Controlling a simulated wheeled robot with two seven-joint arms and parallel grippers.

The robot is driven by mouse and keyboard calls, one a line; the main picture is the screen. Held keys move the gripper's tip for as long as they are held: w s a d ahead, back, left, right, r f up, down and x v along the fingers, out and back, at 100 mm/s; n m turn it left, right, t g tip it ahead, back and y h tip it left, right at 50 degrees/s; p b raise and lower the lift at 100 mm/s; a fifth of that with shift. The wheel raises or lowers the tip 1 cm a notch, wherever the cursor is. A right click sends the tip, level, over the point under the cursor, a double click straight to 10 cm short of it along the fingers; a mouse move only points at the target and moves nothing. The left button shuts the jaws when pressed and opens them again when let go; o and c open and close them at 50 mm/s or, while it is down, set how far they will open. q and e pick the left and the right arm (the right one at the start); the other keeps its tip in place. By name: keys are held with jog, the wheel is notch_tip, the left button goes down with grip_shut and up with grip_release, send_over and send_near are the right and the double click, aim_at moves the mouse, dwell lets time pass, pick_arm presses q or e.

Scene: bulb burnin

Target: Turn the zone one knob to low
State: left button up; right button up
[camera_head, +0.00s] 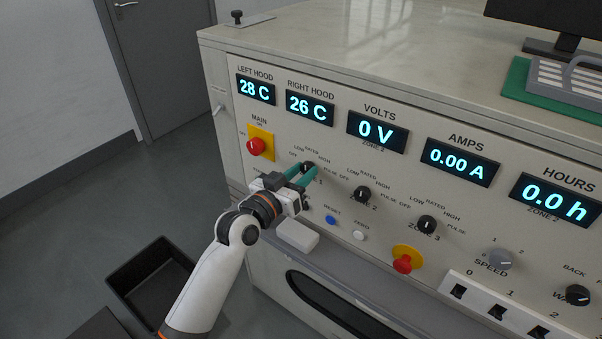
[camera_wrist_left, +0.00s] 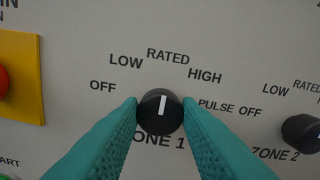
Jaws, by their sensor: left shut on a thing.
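The zone one knob (camera_wrist_left: 160,112) is a round black knob with a white pointer line, on the pale front panel. In the left wrist view its pointer is close to straight up, toward the RATED mark (camera_wrist_left: 168,54). The LOW mark (camera_wrist_left: 126,61) is up and left of the knob. The knob (camera_head: 307,166) is partly covered by the fingers in the head view. My left gripper (camera_head: 301,173) has its teal fingers shut on the knob, one on each side; they also show in the wrist view (camera_wrist_left: 160,118). My right gripper is out of view.
The zone two knob (camera_head: 362,194) and zone three knob (camera_head: 427,225) sit to the right. A red main switch on a yellow plate (camera_head: 261,141) is at left. Blue (camera_head: 330,220) and white (camera_head: 358,236) buttons lie below. A black bin (camera_head: 152,277) stands on the floor.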

pick_arm(q)
jog(key=shift+n+p, duration=0.4)
jog(key=shift+n, duration=0.1)
jog(key=shift+r+n+p, duration=0.1)
jog(key=shift+n+p, duration=0.55)
jog(key=shift+n, duration=0.45)
jog(key=shift+n+p, duration=0.9)
jog(key=shift+n, duration=1.4)
jog(key=o, duration=1)
jog(key=shift+a, duration=0.1)
